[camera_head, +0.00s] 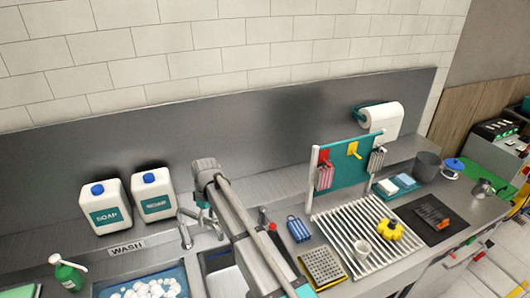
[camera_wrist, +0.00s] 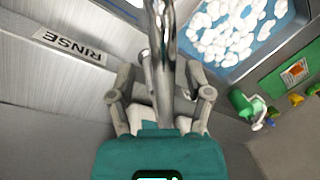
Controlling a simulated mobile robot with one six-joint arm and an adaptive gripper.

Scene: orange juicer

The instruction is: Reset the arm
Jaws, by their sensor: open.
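My gripper (camera_wrist: 160,82) is open in the wrist view, its two jointed fingers spread left and right of the teal housing. A shiny metal faucet (camera_wrist: 163,45) runs down the middle of that view, lined up with the gap between the fingers. I cannot tell whether it lies between them or beyond them. No object is seen gripped. In the head view my grey arm rises from the bottom over the sink area, and the gripper is mostly hidden behind it.
Two soap jugs (camera_head: 106,206) stand left of the faucet (camera_head: 186,236). A basin of white foam (camera_head: 148,290) and a green pump bottle (camera_head: 68,275) are at lower left. To the right are a drying rack (camera_head: 345,222), a yellow juicer part (camera_head: 390,230) and a paper roll (camera_head: 385,117).

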